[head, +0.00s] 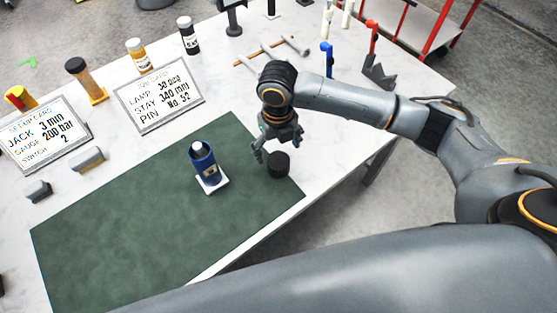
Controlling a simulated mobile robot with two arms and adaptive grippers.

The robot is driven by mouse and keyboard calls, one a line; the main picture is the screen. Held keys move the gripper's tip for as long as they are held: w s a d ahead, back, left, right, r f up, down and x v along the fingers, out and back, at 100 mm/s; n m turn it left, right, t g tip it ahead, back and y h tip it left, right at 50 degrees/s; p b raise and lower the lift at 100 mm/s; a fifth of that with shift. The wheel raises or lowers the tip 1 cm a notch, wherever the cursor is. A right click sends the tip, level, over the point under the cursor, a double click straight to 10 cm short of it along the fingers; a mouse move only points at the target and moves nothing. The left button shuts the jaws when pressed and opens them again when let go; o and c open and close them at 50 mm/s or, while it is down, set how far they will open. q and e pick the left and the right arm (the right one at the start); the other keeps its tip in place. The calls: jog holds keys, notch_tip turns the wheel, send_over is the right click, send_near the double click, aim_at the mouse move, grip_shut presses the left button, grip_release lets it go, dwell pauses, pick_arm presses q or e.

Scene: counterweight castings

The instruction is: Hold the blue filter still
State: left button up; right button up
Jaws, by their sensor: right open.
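The blue filter (207,168), a dark blue cylinder with a light top and a small label, stands upright on a white square pad (219,186) on the green mat. My right gripper (278,150) is to the right of the filter and apart from it. It points down, open, with its fingers above and beside a short black cylinder (278,166) near the mat's right edge. I cannot tell whether they touch the cylinder. My left gripper is not in view.
The green mat (120,230) is bare left and front of the filter. Two text cards (158,95), (43,135), bottles (188,36) and small grey blocks (88,159) stand behind it. A red cart (440,28) is beyond the table.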

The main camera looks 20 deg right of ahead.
aim_at(278, 160)
jog(key=shift+f, duration=0.65)
notch_tip(278, 160, down, 5)
jog(key=shift+r+p, duration=0.2)
jog(key=shift+p, duration=0.8)
jog(key=shift+f, duration=0.3)
jog(key=shift+c, duration=0.2)
jog(key=c, duration=1)
